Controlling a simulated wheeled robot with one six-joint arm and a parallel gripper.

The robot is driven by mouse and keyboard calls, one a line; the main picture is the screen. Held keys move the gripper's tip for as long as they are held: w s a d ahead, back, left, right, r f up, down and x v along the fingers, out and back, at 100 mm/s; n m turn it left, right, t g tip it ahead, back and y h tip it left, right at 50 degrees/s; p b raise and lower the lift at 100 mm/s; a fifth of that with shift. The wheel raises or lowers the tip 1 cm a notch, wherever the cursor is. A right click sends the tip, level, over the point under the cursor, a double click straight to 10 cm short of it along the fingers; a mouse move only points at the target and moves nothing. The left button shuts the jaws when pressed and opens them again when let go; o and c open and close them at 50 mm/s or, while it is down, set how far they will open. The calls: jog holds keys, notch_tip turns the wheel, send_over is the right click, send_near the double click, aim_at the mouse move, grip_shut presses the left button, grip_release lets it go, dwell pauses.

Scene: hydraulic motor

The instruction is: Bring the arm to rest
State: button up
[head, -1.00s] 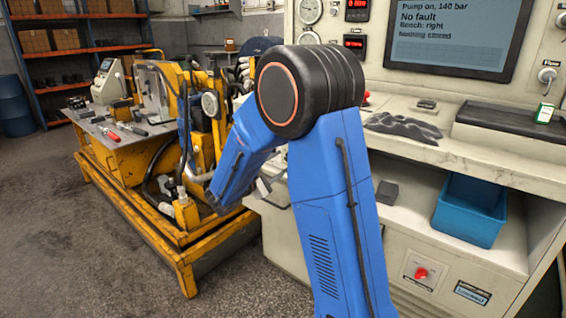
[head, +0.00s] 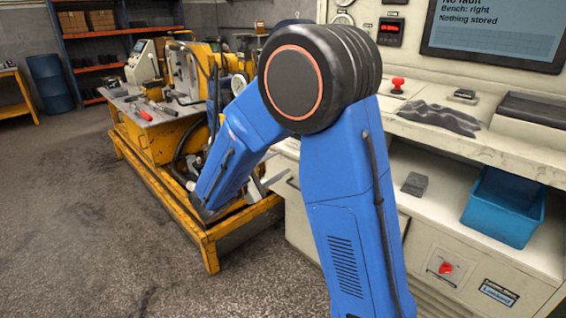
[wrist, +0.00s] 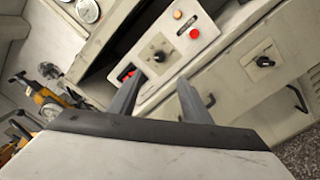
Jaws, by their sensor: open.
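My arm is the blue one with a black elbow joint in the middle of the head view, bent with its forearm pointing down and left. My gripper (wrist: 158,102) shows in the wrist view with its two grey fingers apart and nothing between them. It faces a pale control panel (wrist: 165,60) with a knob and red buttons, and appears apart from it. In the head view the fingers are mostly hidden behind the forearm.
The yellow hydraulic bench (head: 190,225) stands left, behind my forearm. At right, the pale console (head: 400,155) has a screen (head: 495,30), dark gloves (head: 440,117), a red button (head: 397,85) and a blue bin (head: 503,207) on its lower shelf. Floor (head: 80,220) at left is clear.

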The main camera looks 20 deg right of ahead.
jog(key=shift+a, duration=0.1)
dwell(0.4)
jog(key=s+d+f+m+g+y, duration=0.1)
jog(key=s+d+m+g+y, duration=0.25)
jog(key=s, duration=0.65)
jog(key=s+d+f+m+g+y, duration=0.1)
jog(key=s+d+m+g+y, duration=0.3)
jog(key=s, duration=0.6)
jog(key=s+a+m+t+y, duration=0.4)
jog(key=s+a+y, duration=0.5)
jog(key=s, duration=0.4)
jog(key=shift+s+a+f+t+y, duration=0.25)
jog(key=shift+t+y, duration=0.2)
jog(key=shift+t, duration=0.4)
